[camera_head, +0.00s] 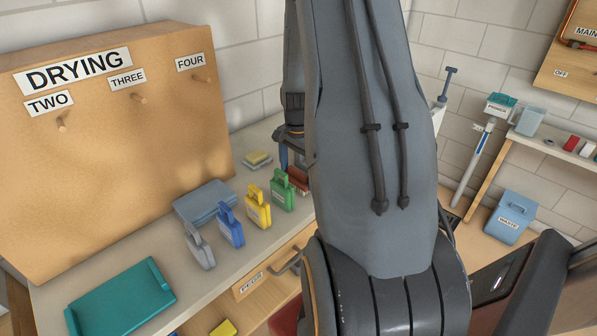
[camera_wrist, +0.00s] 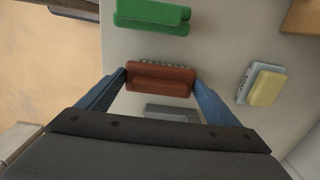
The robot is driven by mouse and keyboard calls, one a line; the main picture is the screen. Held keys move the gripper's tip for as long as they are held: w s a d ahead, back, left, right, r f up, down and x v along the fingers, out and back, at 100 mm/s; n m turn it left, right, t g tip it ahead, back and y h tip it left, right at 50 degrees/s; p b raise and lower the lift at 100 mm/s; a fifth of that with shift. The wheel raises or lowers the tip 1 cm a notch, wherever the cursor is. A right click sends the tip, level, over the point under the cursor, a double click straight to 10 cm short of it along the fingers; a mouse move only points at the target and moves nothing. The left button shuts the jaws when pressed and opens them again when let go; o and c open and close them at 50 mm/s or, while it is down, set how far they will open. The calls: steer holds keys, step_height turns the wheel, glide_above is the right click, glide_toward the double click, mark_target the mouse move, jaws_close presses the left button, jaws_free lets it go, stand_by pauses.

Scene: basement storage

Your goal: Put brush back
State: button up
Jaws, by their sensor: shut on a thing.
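In the wrist view a red-brown brush (camera_wrist: 160,80) with a row of bristles along one edge lies between the two blue fingers of my gripper (camera_wrist: 160,84), which is shut on it. In the head view the brush (camera_head: 299,178) shows only partly, behind a green handled item and beside my arm. One finger of my gripper (camera_head: 286,157) shows above it; my arm hides the rest. A tan board (camera_head: 100,190) labelled DRYING has pegs marked TWO (camera_head: 62,124), THREE (camera_head: 139,97) and FOUR (camera_head: 202,78), all bare.
Green (camera_head: 282,190), yellow (camera_head: 257,206), blue (camera_head: 230,226) and grey (camera_head: 199,246) handled items stand in a row on the counter. A teal tray (camera_head: 120,298) is at front left. A yellow sponge (camera_wrist: 267,88) and a grey block (camera_wrist: 172,112) lie near my gripper.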

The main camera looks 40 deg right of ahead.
mark_target(299, 171)
steer(key=shift+f, duration=0.15)
steer(key=o, duration=0.9)
step_height(299, 171, up, 12)
steer(key=b, duration=0.4)
steer(key=shift+s, duration=0.1)
stand_by(0.4)
